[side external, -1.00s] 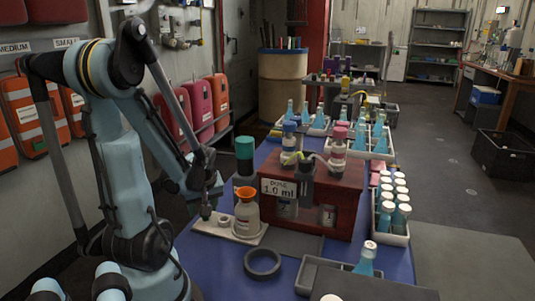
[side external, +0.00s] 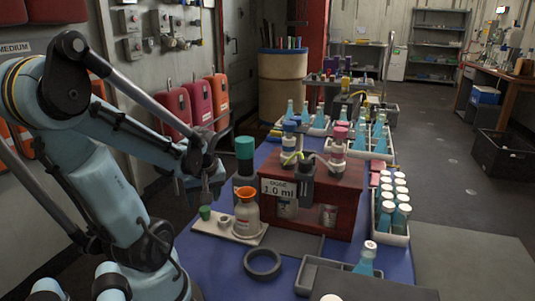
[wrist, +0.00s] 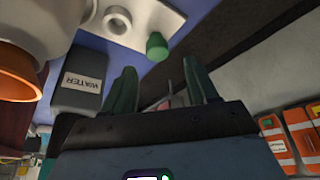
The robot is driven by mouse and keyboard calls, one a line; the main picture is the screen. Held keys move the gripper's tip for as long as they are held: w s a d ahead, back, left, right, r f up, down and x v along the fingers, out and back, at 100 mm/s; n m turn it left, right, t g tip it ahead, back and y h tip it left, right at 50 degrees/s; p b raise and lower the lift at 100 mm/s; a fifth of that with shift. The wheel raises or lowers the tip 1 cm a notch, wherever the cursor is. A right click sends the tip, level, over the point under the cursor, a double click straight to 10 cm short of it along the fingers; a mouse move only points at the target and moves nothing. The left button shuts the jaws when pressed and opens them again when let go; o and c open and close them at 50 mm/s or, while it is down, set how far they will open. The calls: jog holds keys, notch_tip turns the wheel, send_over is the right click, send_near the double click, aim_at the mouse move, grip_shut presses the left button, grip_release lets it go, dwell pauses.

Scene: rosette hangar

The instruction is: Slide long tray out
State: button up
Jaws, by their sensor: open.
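Other trays are in view, and I cannot tell which one the task means. A small green cap (side external: 205,212) sits at its left end, also in the wrist view (wrist: 157,46). A beige bottle with an orange funnel (side external: 247,210) stands on its right part. My gripper (side external: 208,190) is open and empty, above the green cap and apart from it. Its green fingers (wrist: 162,88) show in the wrist view.
A red dosing box (side external: 328,185) stands right of the tray. A dark WATER bottle (wrist: 80,85) with a green cap (side external: 245,148) stands behind it. A tray of white-capped bottles (side external: 396,238), a grey front tray (side external: 308,278) and a dark ring (side external: 262,263) lie around. Bare table shows left of the ring.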

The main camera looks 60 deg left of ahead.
jog(key=v, duration=0.7)
jog(key=shift+r, duration=0.15)
dwell(0.3)
jog(key=w+d+f+m+t+h, duration=0.1)
jog(key=w+d+f+m+h, duration=0.1)
jog(key=w+d+m, duration=0.35)
jog(key=w+d+f+m+t+h, duration=0.2)
jog(key=d+f, duration=0.1)
jog(key=d, duration=0.6)
jog(key=w+d+r+m+t, duration=0.4)
jog(key=w+d+m, duration=0.2)
jog(key=m, duration=0.4)
jog(key=shift+w+d+r+h, duration=0.3)
jog(key=shift+w+d+r, duration=0.05)
